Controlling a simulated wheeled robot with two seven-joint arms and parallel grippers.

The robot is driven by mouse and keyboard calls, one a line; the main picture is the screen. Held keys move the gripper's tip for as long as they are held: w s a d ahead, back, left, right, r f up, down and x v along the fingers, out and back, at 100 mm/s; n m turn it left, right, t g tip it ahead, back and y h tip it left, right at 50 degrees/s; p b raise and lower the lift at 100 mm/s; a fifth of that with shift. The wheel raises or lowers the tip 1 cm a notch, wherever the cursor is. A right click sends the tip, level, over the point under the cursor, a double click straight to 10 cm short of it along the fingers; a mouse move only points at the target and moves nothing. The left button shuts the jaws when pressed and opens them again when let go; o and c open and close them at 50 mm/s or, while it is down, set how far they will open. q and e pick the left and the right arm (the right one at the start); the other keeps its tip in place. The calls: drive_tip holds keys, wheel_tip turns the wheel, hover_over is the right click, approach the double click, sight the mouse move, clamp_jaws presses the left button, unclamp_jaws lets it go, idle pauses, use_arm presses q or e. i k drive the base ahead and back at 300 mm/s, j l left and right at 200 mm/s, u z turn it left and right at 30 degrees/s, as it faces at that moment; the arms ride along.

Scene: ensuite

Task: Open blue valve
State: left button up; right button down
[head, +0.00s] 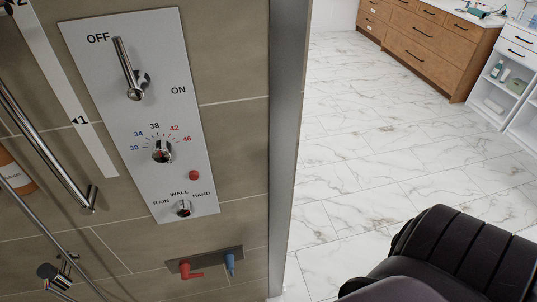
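The blue valve (230,262) is a small blue lever on a dark plate low on the tiled wall. Its lever points down. To its left on the same plate sits a red valve (190,270), whose lever points sideways to the right. Nothing touches either lever. Neither of my grippers is in view.
Above the valves is a white shower panel (175,110) with a lever and dials. A chrome bar (45,150) runs along the wall at left. A grey metal edge (284,150) ends the wall. Marble floor (370,150) is clear; wooden drawers (430,40) stand behind.

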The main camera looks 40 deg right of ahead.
sight(229, 260)
drive_tip(key=z, duration=0.7)
